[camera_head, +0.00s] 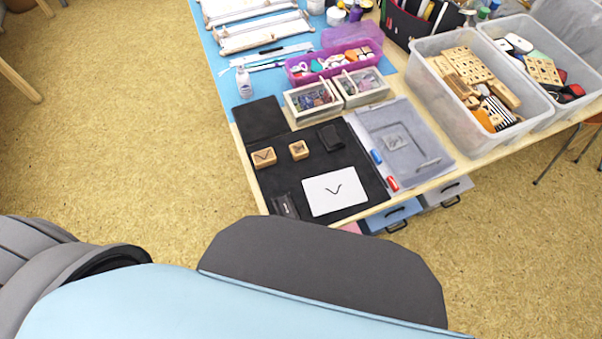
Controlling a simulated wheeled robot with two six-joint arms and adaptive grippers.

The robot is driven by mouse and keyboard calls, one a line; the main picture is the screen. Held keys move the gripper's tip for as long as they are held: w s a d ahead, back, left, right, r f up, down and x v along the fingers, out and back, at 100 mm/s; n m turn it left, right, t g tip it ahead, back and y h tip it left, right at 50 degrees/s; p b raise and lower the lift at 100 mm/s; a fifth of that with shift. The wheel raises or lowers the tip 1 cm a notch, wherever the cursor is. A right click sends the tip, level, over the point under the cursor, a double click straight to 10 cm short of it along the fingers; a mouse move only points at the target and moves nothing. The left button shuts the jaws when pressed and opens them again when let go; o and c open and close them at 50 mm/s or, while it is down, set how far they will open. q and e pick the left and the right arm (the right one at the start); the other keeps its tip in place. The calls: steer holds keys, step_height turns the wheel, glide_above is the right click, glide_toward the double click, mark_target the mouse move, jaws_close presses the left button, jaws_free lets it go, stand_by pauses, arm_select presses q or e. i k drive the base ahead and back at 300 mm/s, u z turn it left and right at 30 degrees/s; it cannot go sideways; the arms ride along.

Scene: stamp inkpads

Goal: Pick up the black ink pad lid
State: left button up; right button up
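A black mat (277,181) lies on the near end of the table. A small black pad-like item (330,137) lies near its far right edge. Another black item (285,206) with a small pale mark lies at the near left corner. I cannot tell which of the two is the ink pad lid, or whether either is open. Two wooden stamps, a left one (264,157) and a right one (299,150), sit on the mat. A white card (333,194) with a black check-like mark lies at the near edge. Neither gripper is in view.
A grey clear case (430,143) with red and blue clips lies right of the mat. Two wooden boxes (312,100) and a purple tray (298,70) stand behind. Clear bins (452,130) are at right. A small bottle (243,82) stands at left. Floor before the table is clear.

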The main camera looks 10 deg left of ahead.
mark_target(284, 204)
steer(key=u, duration=1.1)
steer(key=k, duration=0.2)
steer(key=z, duration=2.7)
steer(key=k, duration=0.95)
steer(key=u, duration=0.45)
steer(key=i, duration=0.4)
steer(key=z, duration=0.1)
